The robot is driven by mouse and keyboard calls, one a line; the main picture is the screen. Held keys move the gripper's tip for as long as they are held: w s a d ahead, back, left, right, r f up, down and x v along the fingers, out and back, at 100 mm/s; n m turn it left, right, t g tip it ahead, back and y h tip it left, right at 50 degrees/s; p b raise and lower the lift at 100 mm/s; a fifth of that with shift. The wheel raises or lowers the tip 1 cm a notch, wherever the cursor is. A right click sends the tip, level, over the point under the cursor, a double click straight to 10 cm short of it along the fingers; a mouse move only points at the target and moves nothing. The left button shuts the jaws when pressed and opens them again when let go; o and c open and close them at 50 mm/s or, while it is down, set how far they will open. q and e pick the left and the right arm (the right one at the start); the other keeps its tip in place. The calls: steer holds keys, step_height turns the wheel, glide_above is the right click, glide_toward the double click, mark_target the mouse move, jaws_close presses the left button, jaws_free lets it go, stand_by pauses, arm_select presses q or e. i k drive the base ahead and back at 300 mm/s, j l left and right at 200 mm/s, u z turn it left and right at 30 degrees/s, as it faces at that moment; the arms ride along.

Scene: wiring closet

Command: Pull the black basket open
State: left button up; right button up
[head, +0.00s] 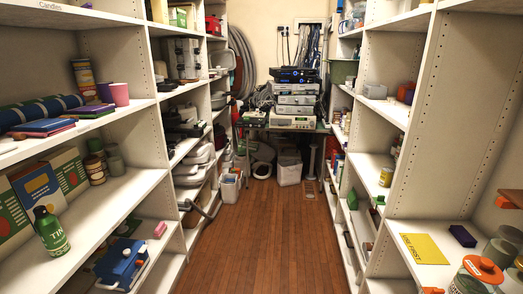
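I cannot make out a black basket for certain. A dark, bin-like thing (262,171) sits on the floor under the equipment table at the far end, partly behind a white ring-shaped thing; it is too small to tell what it is. Several dark items (184,117) lie on a middle shelf of the left shelving, and I cannot tell whether one is a basket. Neither of my grippers shows in the head view.
A wooden floor aisle (265,235) runs clear between the left shelving (125,190) and the right shelving (455,110). A white bin (230,187) and a pale bin (289,168) stand at the far end. Stacked electronics (295,100) stand on the table there.

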mark_target(280, 135)
steer(key=i+z, duration=0.3)
steer(key=i, duration=1.55)
